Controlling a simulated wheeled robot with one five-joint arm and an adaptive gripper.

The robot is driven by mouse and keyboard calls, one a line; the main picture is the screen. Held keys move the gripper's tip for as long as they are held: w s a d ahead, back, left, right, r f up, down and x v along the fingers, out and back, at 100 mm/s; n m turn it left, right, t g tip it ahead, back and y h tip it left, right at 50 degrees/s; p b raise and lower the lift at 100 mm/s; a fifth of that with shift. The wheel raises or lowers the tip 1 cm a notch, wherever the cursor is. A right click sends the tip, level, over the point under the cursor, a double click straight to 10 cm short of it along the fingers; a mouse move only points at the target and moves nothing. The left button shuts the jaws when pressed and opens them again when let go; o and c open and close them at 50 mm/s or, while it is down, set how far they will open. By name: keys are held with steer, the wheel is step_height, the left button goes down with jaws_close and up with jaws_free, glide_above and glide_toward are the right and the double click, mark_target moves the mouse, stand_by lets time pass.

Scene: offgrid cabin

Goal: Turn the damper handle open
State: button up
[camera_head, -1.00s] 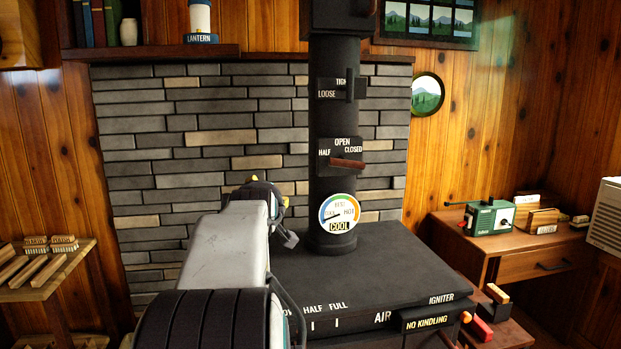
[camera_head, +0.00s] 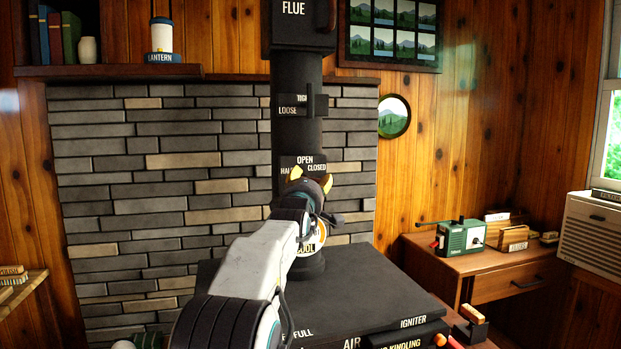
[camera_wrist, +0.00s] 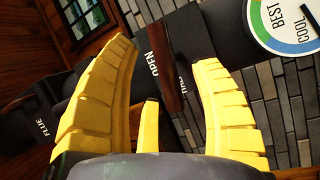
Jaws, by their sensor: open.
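The stove pipe (camera_head: 297,90) carries a dark damper plate (camera_head: 305,160) marked OPEN on top, HALF at left and CLOSED at right. My gripper (camera_head: 312,177) is raised in front of this plate and hides the damper handle in the head view. In the wrist view the brown wooden handle (camera_wrist: 165,68) shows between the two yellow fingers of my gripper (camera_wrist: 168,55). The fingers are spread apart, with visible gaps to the handle. I cannot tell how deep between them it lies. The OPEN label (camera_wrist: 152,63) is beside the handle there.
A LOOSE/TIGHT slider plate (camera_head: 303,106) and a FLUE box (camera_head: 298,25) sit higher on the pipe. The black stove top (camera_head: 350,290) is below. A round gauge (camera_wrist: 290,22) is close to the gripper. A desk with a green radio (camera_head: 461,235) stands at right.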

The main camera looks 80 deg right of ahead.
steer(key=shift+d+r+p, duration=0.2)
steer(key=shift+d+p, duration=0.35)
steer(key=shift+d, duration=1.15)
steer(key=shift+o, duration=0.2)
jaws_close()
